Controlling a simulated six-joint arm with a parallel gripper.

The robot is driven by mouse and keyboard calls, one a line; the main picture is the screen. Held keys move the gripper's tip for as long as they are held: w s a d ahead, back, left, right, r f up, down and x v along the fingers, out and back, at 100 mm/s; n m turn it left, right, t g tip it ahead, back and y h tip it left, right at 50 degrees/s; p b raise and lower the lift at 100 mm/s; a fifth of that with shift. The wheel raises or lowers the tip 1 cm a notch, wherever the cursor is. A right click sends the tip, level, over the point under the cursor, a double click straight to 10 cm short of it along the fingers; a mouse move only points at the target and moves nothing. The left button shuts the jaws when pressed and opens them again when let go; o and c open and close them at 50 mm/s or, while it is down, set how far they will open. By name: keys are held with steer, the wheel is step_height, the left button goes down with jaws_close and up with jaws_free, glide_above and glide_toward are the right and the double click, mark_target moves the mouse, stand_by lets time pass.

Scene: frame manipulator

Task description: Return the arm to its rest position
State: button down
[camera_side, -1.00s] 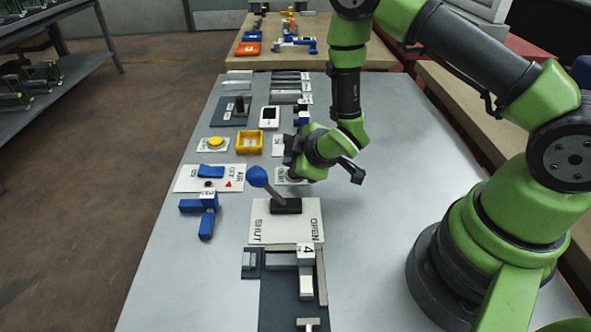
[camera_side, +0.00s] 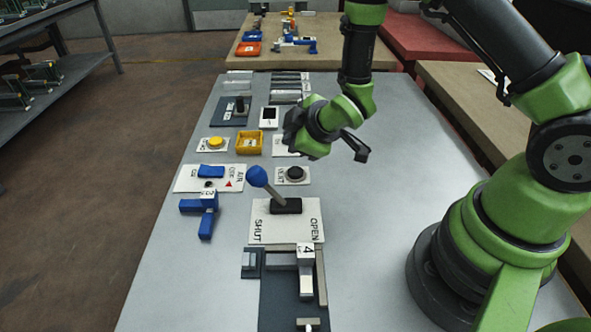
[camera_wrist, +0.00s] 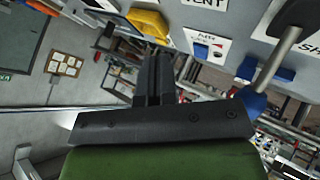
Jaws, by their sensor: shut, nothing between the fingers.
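My gripper (camera_side: 291,124) hangs above the table in the side view, over the area behind the VENT button (camera_side: 294,174), touching nothing that I can see. Its fingers are hard to make out there. In the wrist view, my gripper (camera_wrist: 155,62) shows its two dark fingers together with nothing between them. My green and black arm reaches over the table from the right.
On the grey table (camera_side: 400,230) stand a blue-knobbed lever (camera_side: 257,177) on a SHUT/OPEN plate, a yellow tray (camera_side: 240,147), a yellow button (camera_side: 215,142), a blue valve handle (camera_side: 211,171) and a blue T-shaped piece (camera_side: 207,222). The table's right part is clear.

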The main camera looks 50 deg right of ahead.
steer(key=shift+r, duration=0.15)
steer(key=s+r+m, duration=0.3)
steer(key=r, duration=0.5)
steer(key=s+r+m, duration=0.2)
steer(key=r+m, duration=0.2)
steer(key=r, duration=0.3)
steer(key=s+a+r+m+g+y, duration=0.1)
steer(key=s+r, duration=0.3)
steer(key=s, duration=0.4)
steer(key=s+r+m+g+y, duration=0.1)
steer(key=s+r+m, duration=0.3)
steer(key=s, duration=0.4)
steer(key=shift+a, duration=0.4)
